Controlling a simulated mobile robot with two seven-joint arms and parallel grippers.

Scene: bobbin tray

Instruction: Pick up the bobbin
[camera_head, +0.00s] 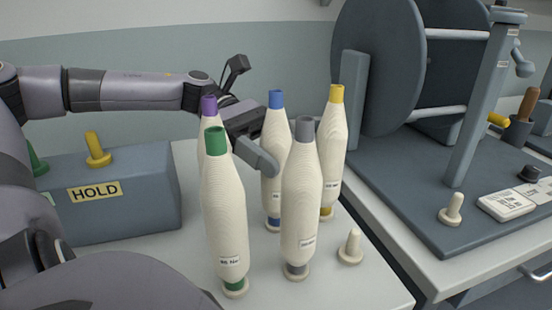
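Several cream bobbins with coloured tips stand upright in a close group on the light table. They are a green-tipped bobbin (226,215), a purple-tipped bobbin (208,118) mostly hidden behind it, a blue-tipped bobbin (275,130), a grey-tipped bobbin (301,195) and a yellow-tipped bobbin (333,125). My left gripper (256,152) reaches in from behind the purple-tipped bobbin, among the upper parts of the group. One grey finger shows between the green-tipped and blue-tipped bobbins. The other finger is hidden, so its opening and any contact are unclear. My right gripper is not in view.
An empty cream peg (350,247) stands right of the group. A grey block labelled HOLD (130,215) with pegs is at left. A grey machine with a large disc (375,70), a post and another peg (452,209) fills the right. The table's front right is clear.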

